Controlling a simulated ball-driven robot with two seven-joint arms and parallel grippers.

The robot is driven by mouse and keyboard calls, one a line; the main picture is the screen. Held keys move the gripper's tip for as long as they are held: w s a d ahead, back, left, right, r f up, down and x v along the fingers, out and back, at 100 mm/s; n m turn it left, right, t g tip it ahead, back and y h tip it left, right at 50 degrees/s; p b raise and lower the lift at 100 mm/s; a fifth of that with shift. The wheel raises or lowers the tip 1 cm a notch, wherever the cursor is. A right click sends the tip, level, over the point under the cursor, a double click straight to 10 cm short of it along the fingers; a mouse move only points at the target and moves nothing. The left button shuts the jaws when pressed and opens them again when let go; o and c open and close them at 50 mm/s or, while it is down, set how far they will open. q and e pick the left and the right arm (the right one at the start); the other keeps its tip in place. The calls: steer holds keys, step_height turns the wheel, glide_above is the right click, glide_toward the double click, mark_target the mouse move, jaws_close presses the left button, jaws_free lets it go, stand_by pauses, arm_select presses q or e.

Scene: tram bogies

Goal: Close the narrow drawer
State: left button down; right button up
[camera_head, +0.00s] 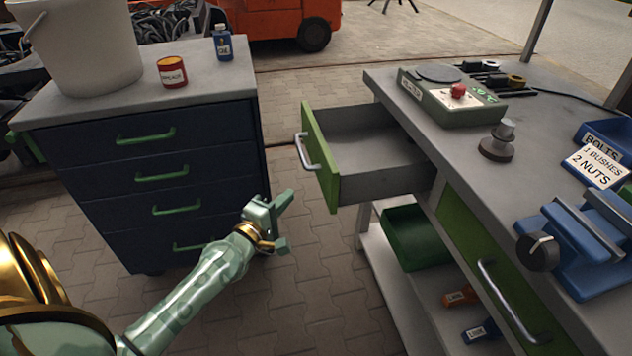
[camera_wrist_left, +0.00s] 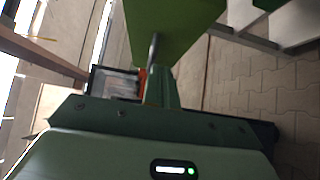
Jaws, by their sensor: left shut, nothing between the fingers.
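The open drawer (camera_head: 375,140) sticks out from the left side of the grey-topped workbench. Its green front panel (camera_head: 321,165) has a pale bar handle (camera_head: 308,152) and faces left. The drawer looks empty inside. My left gripper (camera_head: 284,205) is shut and empty, below and to the left of the drawer front, with a gap between them in the head view. In the left wrist view the green front (camera_wrist_left: 175,25) and part of its handle (camera_wrist_left: 153,48) show beyond the gripper. My right gripper is not in view.
A dark blue cabinet (camera_head: 90,188) with green handles stands left, carrying a bucket (camera_head: 85,45) and a red can (camera_head: 172,72). The bench has a second green drawer (camera_head: 465,238), shut. A green bin (camera_head: 412,238) sits on the lower shelf. Paved floor is clear between cabinet and bench.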

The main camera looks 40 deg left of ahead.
mark_target(323, 174)
arm_select(q)
steer(key=shift+w+d+f, duration=0.1)
steer(key=shift+w+d, duration=0.25)
steer(key=shift+w, duration=1)
steer(key=shift+w+d+r, duration=0.1)
steer(key=shift+w+d, duration=0.3)
steer(key=shift+w, duration=1)
steer(key=shift+w+d+f, duration=0.1)
steer(key=shift+w+d, duration=0.25)
steer(key=shift+w, duration=1)
